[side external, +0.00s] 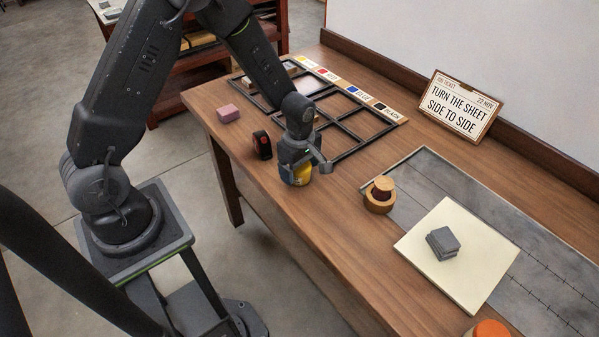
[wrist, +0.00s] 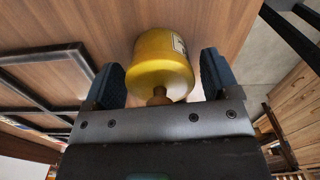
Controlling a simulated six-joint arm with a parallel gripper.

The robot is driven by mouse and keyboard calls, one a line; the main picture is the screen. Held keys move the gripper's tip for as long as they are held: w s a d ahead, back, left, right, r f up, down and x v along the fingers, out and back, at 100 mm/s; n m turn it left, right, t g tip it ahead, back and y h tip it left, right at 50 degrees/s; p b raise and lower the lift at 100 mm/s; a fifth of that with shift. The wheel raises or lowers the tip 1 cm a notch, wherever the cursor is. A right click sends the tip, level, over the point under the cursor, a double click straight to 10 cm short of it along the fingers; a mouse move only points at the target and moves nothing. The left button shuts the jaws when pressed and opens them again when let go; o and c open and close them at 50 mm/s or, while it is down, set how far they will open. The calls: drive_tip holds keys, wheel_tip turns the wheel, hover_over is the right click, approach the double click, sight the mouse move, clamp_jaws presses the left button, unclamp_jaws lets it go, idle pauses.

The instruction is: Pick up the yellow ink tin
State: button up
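The yellow ink tin (side external: 300,178) stands upright near the front edge of the wooden table, partly hidden by my gripper (side external: 304,165) above and around it. In the wrist view the tin (wrist: 161,58) has a brownish knob on its lid and a pale label on its side. It lies between the two dark fingers of my gripper (wrist: 160,68), with a small gap visible on each side. My gripper is open and the tin appears to rest on the table.
A black divided rack (side external: 348,133) lies behind. To the right are a round wooden item (side external: 379,199), a cream sheet (side external: 475,263) with grey blocks, and a sign (side external: 460,104).

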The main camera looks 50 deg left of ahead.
drive_tip(key=c, duration=1)
drive_tip(key=shift+r, duration=0.1)
